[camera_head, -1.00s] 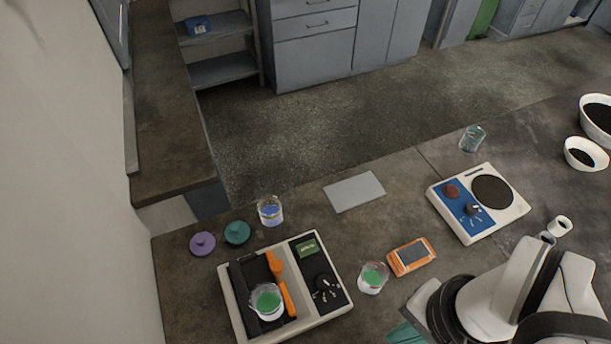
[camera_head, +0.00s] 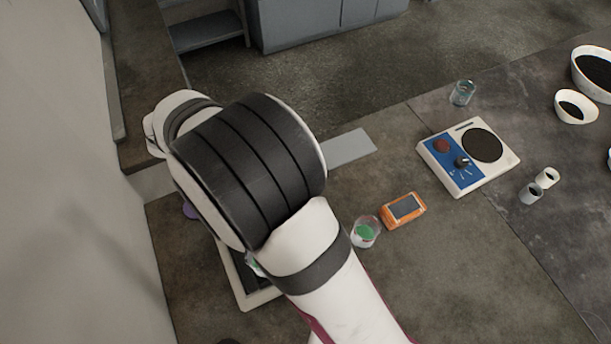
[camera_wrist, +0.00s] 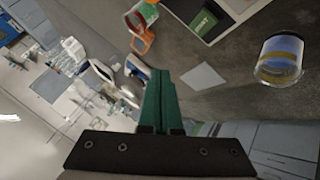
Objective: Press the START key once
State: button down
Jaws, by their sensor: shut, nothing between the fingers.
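The shaker unit (camera_head: 240,285) is mostly hidden behind my arm in the head view; only part of its white edge and dark deck shows. In the wrist view its top corner shows a green panel (camera_wrist: 204,20) with markings too small to read. I cannot make out a START key for certain. My gripper (camera_wrist: 159,80) has green fingers, shut together and empty. They point past the bench, apart from the unit. My gripper is hidden behind the arm in the head view.
A beaker with green contents (camera_head: 365,232) and an orange device (camera_head: 404,210) stand beside the unit. A grey sheet (camera_head: 350,148) lies behind. A blue-panelled plate unit (camera_head: 468,157) stands right.

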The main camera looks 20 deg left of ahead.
jog(key=shift+f, duration=4.4)
jog(key=shift+f, duration=0.15)
jog(key=shift+f, duration=0.25)
